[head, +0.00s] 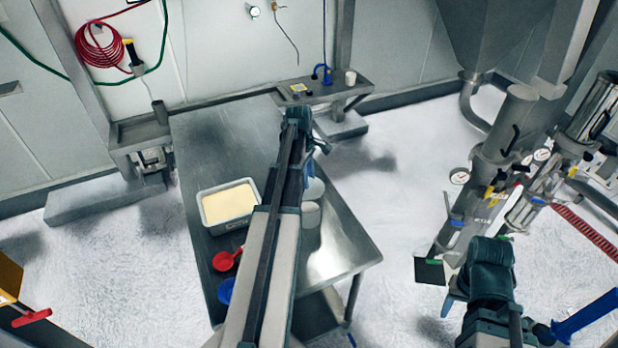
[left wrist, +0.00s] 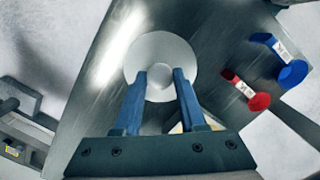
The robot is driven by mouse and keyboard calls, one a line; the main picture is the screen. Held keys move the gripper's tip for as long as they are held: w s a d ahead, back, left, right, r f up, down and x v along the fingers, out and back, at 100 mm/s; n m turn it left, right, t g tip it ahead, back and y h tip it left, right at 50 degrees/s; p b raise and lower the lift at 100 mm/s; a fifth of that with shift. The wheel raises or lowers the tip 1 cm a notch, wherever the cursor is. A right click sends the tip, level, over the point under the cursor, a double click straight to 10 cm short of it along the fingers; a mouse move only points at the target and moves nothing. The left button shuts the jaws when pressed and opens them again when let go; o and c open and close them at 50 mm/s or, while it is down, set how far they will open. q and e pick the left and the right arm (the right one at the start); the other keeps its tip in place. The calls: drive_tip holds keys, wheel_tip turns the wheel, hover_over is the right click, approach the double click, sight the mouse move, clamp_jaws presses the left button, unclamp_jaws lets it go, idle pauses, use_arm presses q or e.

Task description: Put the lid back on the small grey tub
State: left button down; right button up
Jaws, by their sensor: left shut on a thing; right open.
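The round pale grey lid (left wrist: 160,50) fills the middle of the left wrist view, with its knob (left wrist: 160,84) between the blue fingers. My left gripper (left wrist: 160,74) is shut on the lid by this knob. In the head view the lid (head: 313,190) shows just right of my left arm, partly hidden. The small grey tub (head: 311,215) stands on the steel table, below the lid in the picture and partly behind my arm. The gap between lid and tub cannot be judged. My right gripper (head: 453,296) is open, off the table at the right, and only partly visible.
A grey tray of cream powder (head: 204,217) stands left of my arm on the table (head: 345,245). A red scoop (head: 224,261) and a blue scoop (head: 225,290) lie in front of it. The table's right front is clear. Sifter pipework (head: 505,130) stands at the right.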

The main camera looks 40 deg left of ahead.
use_arm(q)
drive_tip(key=shift+f+b, duration=2.6)
drive_tip(key=shift+f, duration=0.25)
drive_tip(key=shift+f, duration=0.1)
unclamp_jaws()
idle(0.4)
drive_tip(key=shift+r+p, duration=3.45)
drive_tip(key=shift+r, duration=0.1)
